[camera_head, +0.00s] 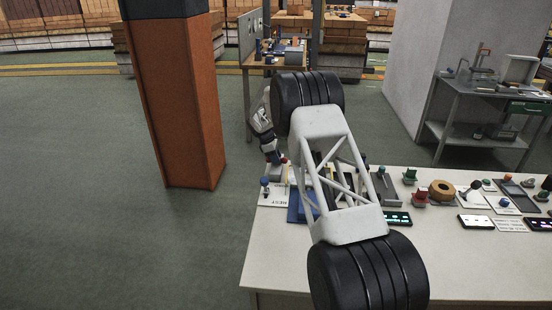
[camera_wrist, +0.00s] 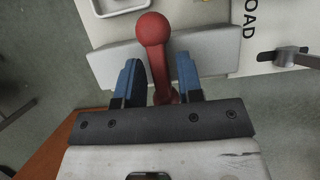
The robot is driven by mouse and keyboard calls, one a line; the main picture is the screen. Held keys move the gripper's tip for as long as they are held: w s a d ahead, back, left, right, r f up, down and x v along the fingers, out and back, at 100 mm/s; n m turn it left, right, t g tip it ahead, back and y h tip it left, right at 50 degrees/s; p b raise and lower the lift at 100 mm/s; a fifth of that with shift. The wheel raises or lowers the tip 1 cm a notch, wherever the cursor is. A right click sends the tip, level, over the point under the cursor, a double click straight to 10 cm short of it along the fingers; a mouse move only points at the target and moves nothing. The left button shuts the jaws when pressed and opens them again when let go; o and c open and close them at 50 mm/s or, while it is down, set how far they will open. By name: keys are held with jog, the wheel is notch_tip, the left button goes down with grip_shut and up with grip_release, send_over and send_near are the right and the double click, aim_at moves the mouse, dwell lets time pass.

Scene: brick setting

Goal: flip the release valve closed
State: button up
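A lever with a round red knob (camera_wrist: 152,30) stands on a pale grey block (camera_wrist: 105,65) in the wrist view. I cannot read a label that marks it as the release valve. My gripper (camera_wrist: 160,80) has its two blue fingers on either side of the red stem. A gap shows at the left finger; the right finger is very close to the stem, and contact is unclear. In the head view my gripper (camera_head: 272,158) is at the far left end of the panel table, and a small red knob (camera_head: 283,160) shows beside it. My arm hides part of this area.
The white table (camera_head: 470,270) carries several other controls, including a blue-knobbed lever (camera_head: 264,181) in front of my gripper. A grey handle (camera_wrist: 290,57) and partial lettering "OAD" (camera_wrist: 249,20) lie right in the wrist view. An orange pillar (camera_head: 175,100) stands left of the table.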

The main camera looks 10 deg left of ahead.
jog(key=shift+o, duration=0.5)
jog(key=shift+r, duration=0.1)
jog(key=shift+v, duration=3.8)
